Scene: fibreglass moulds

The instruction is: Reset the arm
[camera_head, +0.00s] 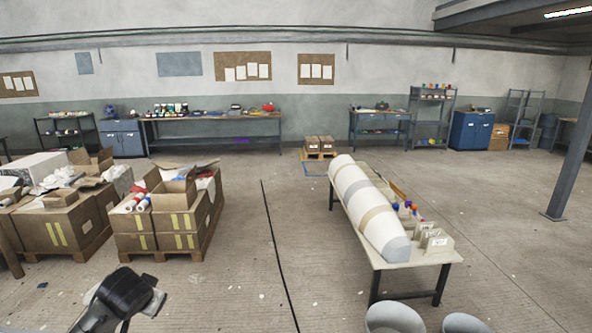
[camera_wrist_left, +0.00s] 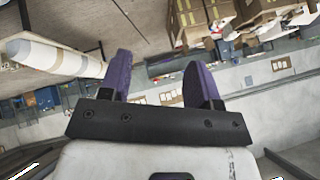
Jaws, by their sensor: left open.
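My left gripper (camera_wrist_left: 160,62) shows in the left wrist view with its two purple fingers spread apart and nothing between them. That view is tipped over, with the room upside down behind the fingers. In the head view a dark part of my arm (camera_head: 125,298) rises at the lower left; I cannot make out gripper fingers there. My right gripper is in neither view.
A long white mould (camera_head: 362,205) lies on a table (camera_head: 420,258) to the right. Pallets of cardboard boxes (camera_head: 165,222) stand at the left. Two grey round objects (camera_head: 394,318) are at the bottom edge. A steel post (camera_head: 572,150) stands far right. The middle floor is clear.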

